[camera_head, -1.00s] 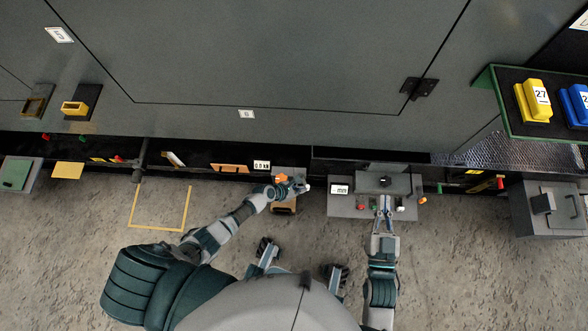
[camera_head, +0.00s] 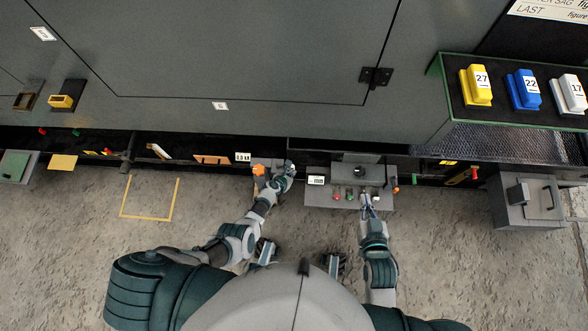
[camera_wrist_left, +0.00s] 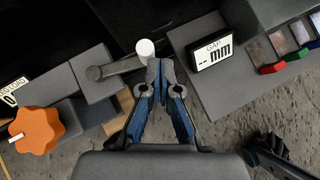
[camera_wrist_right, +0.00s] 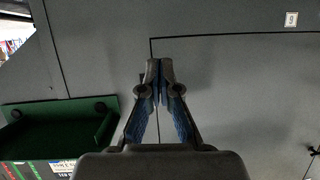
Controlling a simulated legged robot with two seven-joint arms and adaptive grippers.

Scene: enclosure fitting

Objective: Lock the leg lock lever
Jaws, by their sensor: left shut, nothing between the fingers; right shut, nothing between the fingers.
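The lever, a dark grey arm (camera_wrist_left: 120,66) with a white round knob (camera_wrist_left: 145,48), is on a grey block in the left wrist view. It points toward the upper right from its pivot. My left gripper (camera_wrist_left: 160,66) is shut and empty, its tips just right of and below the knob; I cannot tell if they touch. In the head view my left gripper (camera_head: 290,168) covers most of the lever. An orange knob (camera_wrist_left: 38,130) sits left of it, also in the head view (camera_head: 258,170). My right gripper (camera_wrist_right: 160,66) is shut and empty, near the control box's front in the head view (camera_head: 366,198).
A grey control box (camera_head: 325,200) with a gap display (camera_wrist_left: 212,53) and coloured buttons stands right of the lever. A large grey cabinet (camera_head: 230,60) rises behind. A green-edged shelf (camera_head: 450,95) holds numbered blocks at right. Yellow tape (camera_head: 150,215) marks open floor at left.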

